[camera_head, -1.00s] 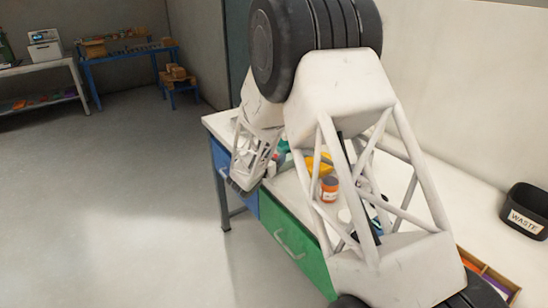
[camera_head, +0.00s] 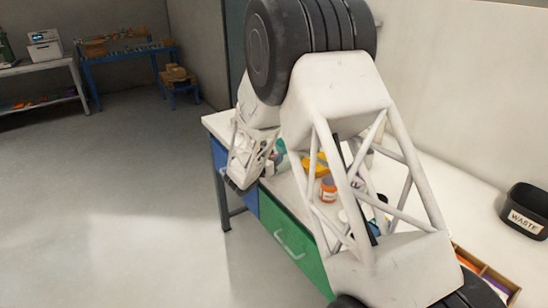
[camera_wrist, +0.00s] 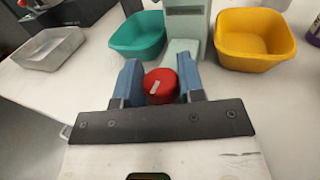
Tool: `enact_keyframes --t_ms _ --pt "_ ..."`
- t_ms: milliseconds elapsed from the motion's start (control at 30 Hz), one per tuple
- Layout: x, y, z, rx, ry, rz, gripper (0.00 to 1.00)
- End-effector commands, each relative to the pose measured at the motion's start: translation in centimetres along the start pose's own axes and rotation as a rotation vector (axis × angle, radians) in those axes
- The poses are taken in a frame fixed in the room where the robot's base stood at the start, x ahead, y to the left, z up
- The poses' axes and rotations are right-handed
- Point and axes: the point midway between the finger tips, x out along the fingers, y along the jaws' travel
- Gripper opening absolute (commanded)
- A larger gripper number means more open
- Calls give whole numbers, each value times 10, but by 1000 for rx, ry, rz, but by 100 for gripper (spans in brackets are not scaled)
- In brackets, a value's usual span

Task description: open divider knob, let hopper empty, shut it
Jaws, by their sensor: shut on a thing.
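In the wrist view, a round red knob (camera_wrist: 161,88) with a pale line mark sits between the two blue fingers of my gripper (camera_wrist: 160,72). The gripper is shut on the knob. The pale mark runs slanted on the knob's face. Behind the knob stands the pale green body of the elevator (camera_wrist: 184,50), its top cut off by the frame. A teal bin (camera_wrist: 137,36) stands to its left and a yellow bin (camera_wrist: 256,40) to its right. In the head view my arm hides the knob and most of the machine. The hopper's contents are not visible.
A grey metal tray (camera_wrist: 48,48) lies left of the teal bin. In the head view, an orange-labelled jar (camera_head: 328,189) stands on the white bench, and a black waste bin (camera_head: 526,211) is at the far right. Open floor lies left of the bench.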

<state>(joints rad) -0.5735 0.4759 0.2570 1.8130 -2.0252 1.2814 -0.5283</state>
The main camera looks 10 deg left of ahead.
Motion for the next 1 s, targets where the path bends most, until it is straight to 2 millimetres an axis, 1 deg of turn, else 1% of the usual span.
enact_keyframes --t_ms 167,367,1000 --pt "0 1 0 1 -1 -91 12" --pt "0 1 0 2 -1 -243 12" --pt "1 1 0 0 1 -844 12"
